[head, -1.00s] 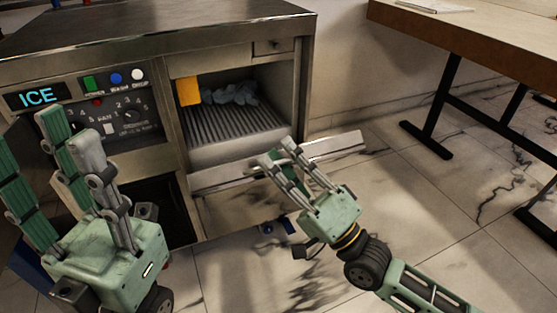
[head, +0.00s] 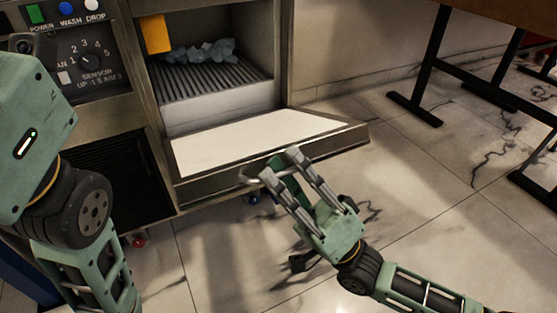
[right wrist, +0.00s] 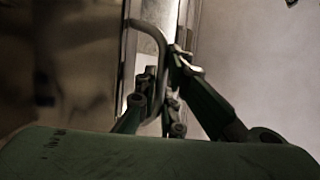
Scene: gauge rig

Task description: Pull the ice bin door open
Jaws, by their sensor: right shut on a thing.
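The ice bin door (head: 255,143) hangs from the lower edge of the bin opening, tilted outward and down. Its white inner face shows. My right gripper (head: 281,164) is at the door's outer edge, with its fingers closed around the bar handle (head: 248,176). In the right wrist view the curved handle (right wrist: 152,62) passes between the fingers. My left gripper (head: 35,130) shows only as its body at the left edge; its fingers are out of the picture.
Inside the bin (head: 210,87) are a ribbed grey floor, bluish ice lumps (head: 202,52) and an orange-yellow flap (head: 155,33). The control panel (head: 88,55) is left of it. A table with black legs (head: 425,80) stands at right. Marble floor (head: 410,180) lies clear between.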

